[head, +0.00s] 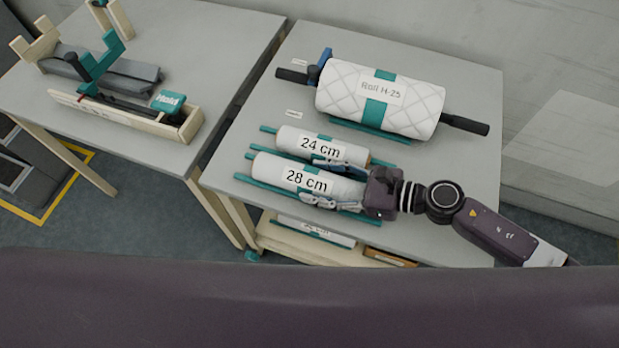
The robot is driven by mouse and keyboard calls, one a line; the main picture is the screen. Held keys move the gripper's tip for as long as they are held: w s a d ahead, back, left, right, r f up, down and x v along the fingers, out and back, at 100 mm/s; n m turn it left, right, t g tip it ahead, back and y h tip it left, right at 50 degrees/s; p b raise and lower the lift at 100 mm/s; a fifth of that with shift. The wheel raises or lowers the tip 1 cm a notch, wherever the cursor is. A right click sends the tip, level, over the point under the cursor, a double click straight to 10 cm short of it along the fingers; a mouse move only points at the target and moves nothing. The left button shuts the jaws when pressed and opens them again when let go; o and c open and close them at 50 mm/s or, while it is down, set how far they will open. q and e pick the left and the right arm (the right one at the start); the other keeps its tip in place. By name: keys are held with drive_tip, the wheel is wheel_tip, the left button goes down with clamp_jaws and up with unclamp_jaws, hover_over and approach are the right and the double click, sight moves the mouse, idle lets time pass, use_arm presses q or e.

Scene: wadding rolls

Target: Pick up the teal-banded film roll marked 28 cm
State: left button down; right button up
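The 28 cm film roll (275,171) is a white cylinder with a teal band and a "28 cm" label, lying along teal rails near the front edge of the right table. My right gripper (318,184) reaches in from the right, with one finger along each long side of this roll's right part. The fingers look close against the roll; whether they grip it or stand slightly apart is unclear. The roll's right end is partly hidden by the gripper. The similar 24 cm roll (292,138) lies just behind it, close to the far finger. My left gripper is out of view.
A lower shelf holds another white roll (315,231). The left table (220,50) carries a wooden fixture (125,115) with teal parts.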

drive_tip(key=c, duration=1.2)
drive_tip(key=shift+r, duration=0.15)
drive_tip(key=shift+c, duration=0.8)
drive_tip(key=shift+r, duration=0.1)
